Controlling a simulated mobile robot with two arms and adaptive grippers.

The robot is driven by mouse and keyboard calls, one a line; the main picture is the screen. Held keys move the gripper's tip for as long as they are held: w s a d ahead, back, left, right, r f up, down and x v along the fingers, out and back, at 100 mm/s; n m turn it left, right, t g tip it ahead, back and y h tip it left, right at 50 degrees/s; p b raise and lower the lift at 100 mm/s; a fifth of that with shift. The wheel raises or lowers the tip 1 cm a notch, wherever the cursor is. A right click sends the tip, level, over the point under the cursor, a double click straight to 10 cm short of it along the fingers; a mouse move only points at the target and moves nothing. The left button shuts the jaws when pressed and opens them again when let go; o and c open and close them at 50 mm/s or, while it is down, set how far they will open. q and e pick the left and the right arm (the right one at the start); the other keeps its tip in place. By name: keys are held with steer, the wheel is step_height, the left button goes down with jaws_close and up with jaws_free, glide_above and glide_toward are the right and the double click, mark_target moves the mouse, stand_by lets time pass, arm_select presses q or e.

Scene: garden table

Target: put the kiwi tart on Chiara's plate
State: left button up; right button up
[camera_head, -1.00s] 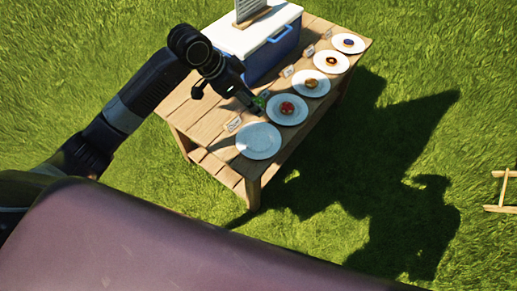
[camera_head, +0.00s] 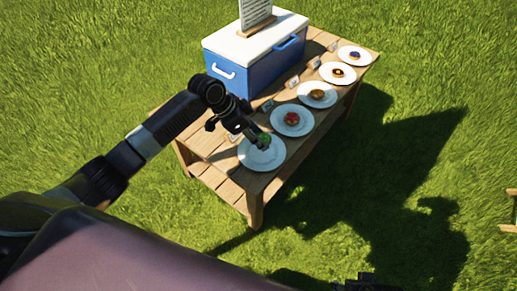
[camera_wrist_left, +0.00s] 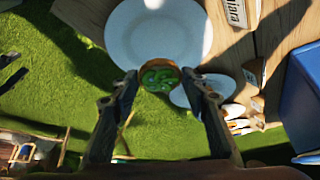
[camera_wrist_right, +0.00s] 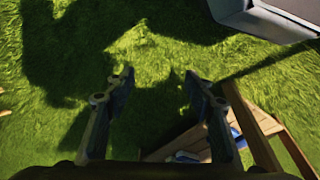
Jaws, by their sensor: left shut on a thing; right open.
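The kiwi tart (camera_head: 264,140), green on a brown crust, is between the fingers of my left gripper (camera_head: 259,143). In the left wrist view the tart (camera_wrist_left: 160,76) is gripped between the two fingertips (camera_wrist_left: 161,82). Chiara's plate (camera_head: 262,158) is white and empty, at the near end of the table. Its name card reads Chiara in the left wrist view (camera_wrist_left: 237,13). The tart appears over this plate (camera_wrist_left: 150,30), overlapping its edge there; its exact height is unclear. My right gripper (camera_wrist_right: 158,76) is open and empty above grass.
The wooden table (camera_head: 212,178) bears a row of further plates; the neighbouring plate (camera_head: 280,128) holds a red-topped tart (camera_head: 292,118). Other plates hold pastries. A blue cooler (camera_head: 255,72) with a white lid and a sign (camera_head: 256,12) stands behind them.

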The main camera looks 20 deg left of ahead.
mark_target(258, 153)
arm_select(q)
steer(key=shift+f+b, duration=0.55)
steer(key=shift+f, duration=2.2)
arm_select(e)
steer(key=r, duration=0.4)
steer(key=shift+w+r, duration=0.2)
steer(key=shift+r, duration=0.15)
arm_select(q)
steer(key=o, duration=1.2)
steer(key=shift+c, duration=0.2)
steer(key=shift+r, duration=0.2)
steer(key=p+v, duration=0.2)
steer(key=v, duration=0.9)
steer(key=shift+s+a+r+p, duration=0.2)
steer(key=shift+r+p, duration=0.1)
steer(key=shift+p, duration=0.1)
arm_select(e)
step_height(258, 153, down, 9)
steer(key=s, duration=0.1)
steer(key=shift+s+f, duration=0.2)
steer(key=shift+s, duration=0.2)
arm_select(q)
steer(key=shift+w, duration=0.1)
